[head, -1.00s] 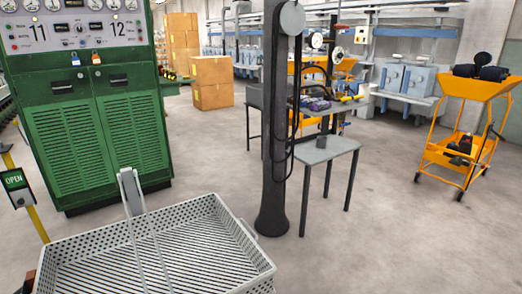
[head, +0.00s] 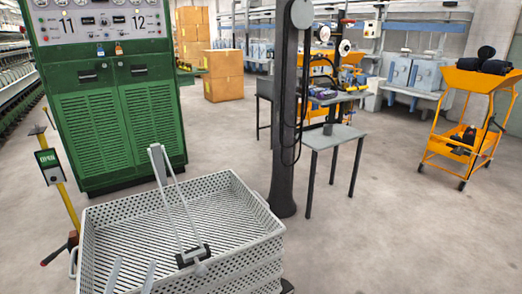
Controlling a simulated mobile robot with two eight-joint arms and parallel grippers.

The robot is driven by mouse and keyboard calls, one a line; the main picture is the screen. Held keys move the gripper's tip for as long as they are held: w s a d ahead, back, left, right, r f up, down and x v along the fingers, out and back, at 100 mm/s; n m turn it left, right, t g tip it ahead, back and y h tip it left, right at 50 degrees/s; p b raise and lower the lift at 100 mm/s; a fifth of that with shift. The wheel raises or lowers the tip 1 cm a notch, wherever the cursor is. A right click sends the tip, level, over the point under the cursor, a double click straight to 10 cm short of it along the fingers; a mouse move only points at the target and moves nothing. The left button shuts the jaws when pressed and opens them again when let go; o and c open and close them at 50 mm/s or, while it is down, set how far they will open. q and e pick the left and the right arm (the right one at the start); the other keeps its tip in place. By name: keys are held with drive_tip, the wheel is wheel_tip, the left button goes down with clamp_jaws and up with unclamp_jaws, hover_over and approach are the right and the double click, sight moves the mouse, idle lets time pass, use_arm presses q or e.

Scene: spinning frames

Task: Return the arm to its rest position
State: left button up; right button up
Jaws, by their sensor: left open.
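My left gripper (head: 131,276) shows at the bottom edge of the head view as two pale grey fingers, apart, with nothing seen between them. The fingertips appear in front of the near left part of a white perforated crate (head: 262,240); I cannot tell whether they touch it. The rest of the left arm is below the frame. My right gripper is not in view.
A green control cabinet (head: 131,115) stands behind the crate. A dark column (head: 285,120) and a small grey table (head: 332,136) stand at right. An orange cart (head: 460,143) is farther right. Open floor lies at lower right.

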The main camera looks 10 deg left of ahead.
use_arm(q)
drive_tip(key=w+d+f+n+g+y, duration=0.3)
drive_tip(key=w+f+n+g+y, duration=0.2)
drive_tip(key=f+n+g+y, duration=0.75)
drive_tip(key=s+d+f+n+g+h, duration=0.1)
drive_tip(key=s+d+f+g+h, duration=0.1)
drive_tip(key=s+d+f+g, duration=0.6)
drive_tip(key=s+d+f+n+g+h, duration=0.2)
drive_tip(key=s+d, duration=0.1)
drive_tip(key=s, duration=0.8)
wheel_tip(320, 180, up, 26)
drive_tip(key=p, duration=2.3)
drive_tip(key=shift+s+d+t, duration=0.2)
drive_tip(key=shift+s+t, duration=0.05)
drive_tip(key=shift+t, duration=0.2)
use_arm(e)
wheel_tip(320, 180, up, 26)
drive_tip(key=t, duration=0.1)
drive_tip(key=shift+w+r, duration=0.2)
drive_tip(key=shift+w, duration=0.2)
